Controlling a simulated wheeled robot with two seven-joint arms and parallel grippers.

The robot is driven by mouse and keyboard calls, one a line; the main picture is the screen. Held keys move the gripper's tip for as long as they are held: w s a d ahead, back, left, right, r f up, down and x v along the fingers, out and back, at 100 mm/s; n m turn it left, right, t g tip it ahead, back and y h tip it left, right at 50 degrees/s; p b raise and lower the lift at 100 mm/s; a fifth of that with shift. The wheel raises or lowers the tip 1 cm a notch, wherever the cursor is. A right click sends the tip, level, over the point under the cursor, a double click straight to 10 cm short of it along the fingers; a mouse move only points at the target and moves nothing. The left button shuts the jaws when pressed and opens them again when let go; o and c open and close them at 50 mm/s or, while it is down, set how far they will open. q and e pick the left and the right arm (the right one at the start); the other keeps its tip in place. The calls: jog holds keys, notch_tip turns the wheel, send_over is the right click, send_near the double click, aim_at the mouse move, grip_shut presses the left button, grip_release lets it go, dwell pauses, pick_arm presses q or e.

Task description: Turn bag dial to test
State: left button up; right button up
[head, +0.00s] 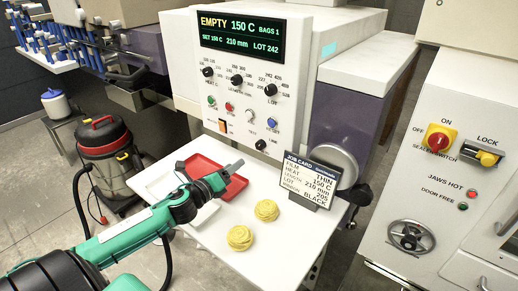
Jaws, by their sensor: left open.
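The white control panel (190,50) carries several black knobs: one marked heat (208,72), one marked length (237,80) and one marked lot (271,89). A lower small black knob (261,145) sits near the panel's bottom edge with tiny lettering beside it. I cannot read which knob is the bag dial or where its pointer stands. The display (242,37) reads EMPTY, 150 C, 210 mm, LOT 242, BAGS 1. My left gripper (233,170) is open and empty, over the trays below the panel, apart from every knob. My right gripper is not in view.
A red tray (232,190) and a white tray (160,188) lie on the white table (215,245) with two yellow coils (240,238). A job card (310,182) stands at the table's right. A sealer cabinet (450,120) is at right, a vacuum (104,150) at left.

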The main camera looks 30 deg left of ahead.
aim_at(259, 147)
pick_arm(q)
jog(key=w+p, duration=0.1)
jog(key=w, duration=0.2)
jog(key=w+p, duration=0.1)
jog(key=w, duration=0.3)
jog(key=w+d+p, duration=0.1)
jog(key=w, duration=0.3)
jog(key=shift+w, duration=0.1)
jog(key=shift+w+f, duration=0.15)
jog(key=shift+w, duration=0.7)
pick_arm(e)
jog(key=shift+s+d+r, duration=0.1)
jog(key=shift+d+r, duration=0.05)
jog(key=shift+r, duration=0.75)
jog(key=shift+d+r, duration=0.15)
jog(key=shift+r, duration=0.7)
pick_arm(q)
jog(key=shift+c, duration=0.4)
jog(key=c, duration=0.9)
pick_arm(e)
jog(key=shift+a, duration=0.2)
